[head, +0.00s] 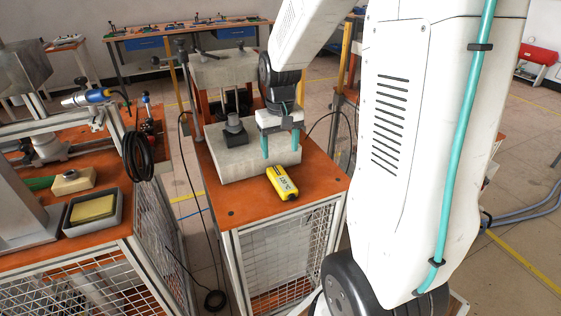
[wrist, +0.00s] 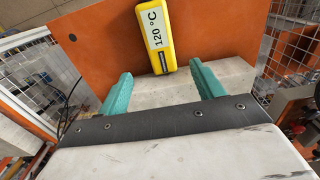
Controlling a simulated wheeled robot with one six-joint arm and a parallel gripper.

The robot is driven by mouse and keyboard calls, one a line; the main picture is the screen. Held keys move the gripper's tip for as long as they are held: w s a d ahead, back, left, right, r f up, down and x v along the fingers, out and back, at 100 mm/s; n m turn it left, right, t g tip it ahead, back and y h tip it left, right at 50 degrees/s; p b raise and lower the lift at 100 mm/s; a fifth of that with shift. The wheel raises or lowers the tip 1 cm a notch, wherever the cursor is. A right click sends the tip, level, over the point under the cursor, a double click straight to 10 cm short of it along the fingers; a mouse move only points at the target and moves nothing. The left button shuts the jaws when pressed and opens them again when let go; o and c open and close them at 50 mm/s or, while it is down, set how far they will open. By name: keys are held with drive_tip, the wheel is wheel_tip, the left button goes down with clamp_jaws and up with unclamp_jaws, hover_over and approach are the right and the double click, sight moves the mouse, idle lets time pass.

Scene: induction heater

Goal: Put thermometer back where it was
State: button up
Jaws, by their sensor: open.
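The yellow thermometer (head: 282,183) lies on the orange top of the middle cart, in front of the grey block of the heater. The thermometer appears apart from both fingers.
The induction heater's grey block (head: 232,163) stands on the orange cart top (head: 235,202), with a small black part on it. A left bench (head: 95,226) holds a tray with a yellow sponge (head: 94,208) and a coiled black cable (head: 138,157). The cart's front edge is clear.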

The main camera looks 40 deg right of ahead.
drive_tip(key=s+a+r+n, duration=0.1)
drive_tip(key=s+a+r, duration=0.8)
drive_tip(key=r, duration=0.1)
drive_tip(key=s+a+r+n+t, duration=0.1)
drive_tip(key=s+a, duration=0.5)
drive_tip(key=s, duration=0.6)
drive_tip(key=shift+r+n, duration=0.2)
drive_tip(key=shift+n, duration=0.4)
